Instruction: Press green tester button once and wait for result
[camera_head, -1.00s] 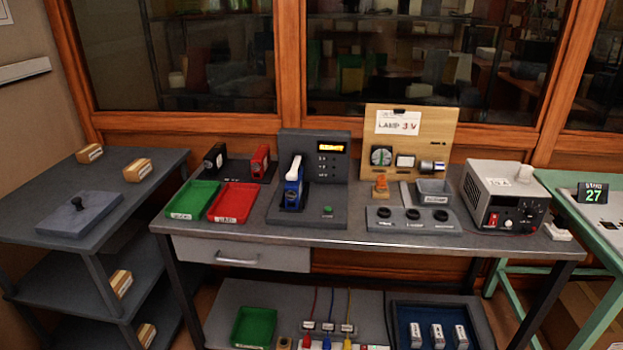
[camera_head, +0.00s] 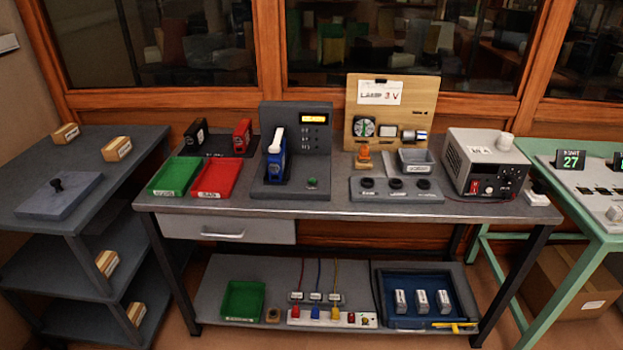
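The dark grey tester (camera_head: 297,150) stands on the middle of the workbench, with a lit amber display (camera_head: 314,119) at its top right. The text on the display is too small to read. The green button (camera_head: 312,183) sits on the tester's flat base, at the front right. A blue battery-like block (camera_head: 276,166) with a white top stands upright in the tester, left of the button. Nothing covers the button. Neither of my grippers shows in the head view.
A green tray (camera_head: 174,177) and a red tray (camera_head: 215,178) lie left of the tester. The bench's front edge (camera_head: 340,211) is clear.

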